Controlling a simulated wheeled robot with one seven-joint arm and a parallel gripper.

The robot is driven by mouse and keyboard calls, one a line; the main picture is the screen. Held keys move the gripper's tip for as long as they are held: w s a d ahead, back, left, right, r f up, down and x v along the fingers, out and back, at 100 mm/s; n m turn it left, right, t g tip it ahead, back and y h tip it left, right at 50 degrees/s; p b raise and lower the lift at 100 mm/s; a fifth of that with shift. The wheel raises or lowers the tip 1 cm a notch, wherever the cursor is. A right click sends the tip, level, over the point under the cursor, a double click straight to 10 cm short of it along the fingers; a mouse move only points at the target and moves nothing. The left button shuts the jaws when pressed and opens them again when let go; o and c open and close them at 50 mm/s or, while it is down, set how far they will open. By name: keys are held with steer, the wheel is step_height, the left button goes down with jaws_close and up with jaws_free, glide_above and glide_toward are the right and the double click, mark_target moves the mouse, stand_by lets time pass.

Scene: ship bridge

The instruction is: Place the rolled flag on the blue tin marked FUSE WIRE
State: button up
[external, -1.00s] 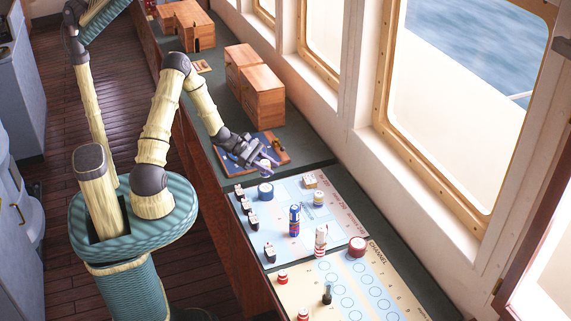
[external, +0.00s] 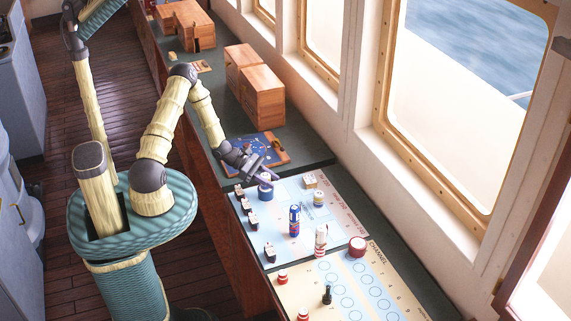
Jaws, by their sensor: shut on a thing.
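My gripper (external: 266,179) is shut on a small pale thing (external: 265,176), most likely the rolled flag; the fingers hide much of it. It is directly over a round blue tin (external: 265,194) on the light blue chart, very close to its top. I cannot tell whether the held thing touches the tin. The lettering on the tin is too small to read.
A blue and red cylinder (external: 294,221) and a white and red one (external: 320,240) stand nearby. A small pale tin (external: 318,198), a red tin (external: 357,247) and several dark-and-white pieces stand around. Wooden boxes (external: 262,95) are behind.

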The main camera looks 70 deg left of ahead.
steer(key=shift+f, duration=0.2)
steer(key=o, duration=1)
steer(key=shift+r, duration=0.1)
steer(key=shift+c, duration=0.2)
steer(key=shift+r, duration=0.2)
steer(key=shift+s+a, duration=0.2)
steer(key=shift+a, duration=0.05)
steer(key=b+v, duration=0.2)
steer(key=v, duration=0.9)
steer(key=shift+r, duration=0.2)
steer(key=shift+s, duration=0.15)
